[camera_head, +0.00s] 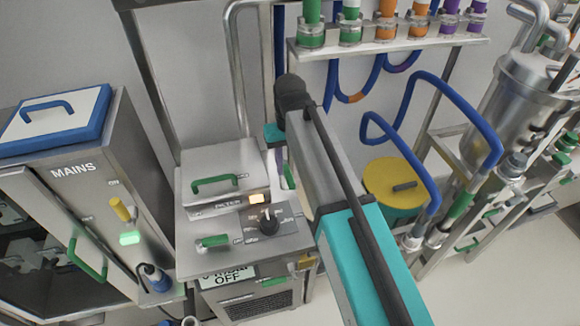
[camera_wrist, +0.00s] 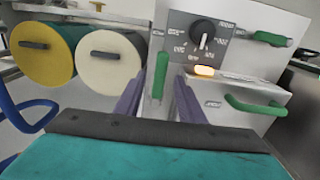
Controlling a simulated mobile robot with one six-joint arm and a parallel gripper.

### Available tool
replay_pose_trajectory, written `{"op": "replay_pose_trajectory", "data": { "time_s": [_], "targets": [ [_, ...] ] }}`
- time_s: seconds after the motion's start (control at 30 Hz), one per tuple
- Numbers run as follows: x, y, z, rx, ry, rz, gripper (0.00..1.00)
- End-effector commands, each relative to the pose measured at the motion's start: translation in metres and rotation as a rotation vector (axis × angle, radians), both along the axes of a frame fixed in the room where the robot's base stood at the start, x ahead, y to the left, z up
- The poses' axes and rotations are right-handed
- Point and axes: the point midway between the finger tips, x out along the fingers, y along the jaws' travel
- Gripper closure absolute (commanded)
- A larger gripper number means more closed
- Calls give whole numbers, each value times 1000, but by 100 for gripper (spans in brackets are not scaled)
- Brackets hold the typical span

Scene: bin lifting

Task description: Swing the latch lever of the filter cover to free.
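The filter cover is the grey lid (camera_head: 222,160) of the steel cabinet, with a green handle (camera_head: 214,184); in the wrist view the handle (camera_wrist: 256,105) is at the right. A green lever (camera_wrist: 161,75), apparently the latch lever, stands upright in the wrist view at the cabinet's side edge. Its green also shows partly behind my arm in the head view (camera_head: 288,175). My gripper (camera_wrist: 159,92) is open, its purple fingers on either side of the lever in the picture. I cannot tell whether they touch it. My arm hides much of this spot in the head view.
The cabinet front has a black knob (camera_head: 269,221), a lit amber lamp (camera_head: 257,198) and another green lever (camera_head: 213,241). A MAINS cabinet (camera_head: 75,170) stands left. A yellow-lidded drum (camera_head: 390,180) and blue hoses (camera_head: 437,95) are at the right.

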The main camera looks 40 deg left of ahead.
Motion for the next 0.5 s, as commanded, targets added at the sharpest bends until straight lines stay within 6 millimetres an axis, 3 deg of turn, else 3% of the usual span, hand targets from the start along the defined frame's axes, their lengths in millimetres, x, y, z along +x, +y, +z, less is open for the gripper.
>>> {"op": "replay_pose_trajectory", "data": {
  "time_s": [0.03,0.5],
  "targets": [
    [0,0,11,1,-1,0,64],
    [-1,0,67,-1,1,1,64]
  ]
}}
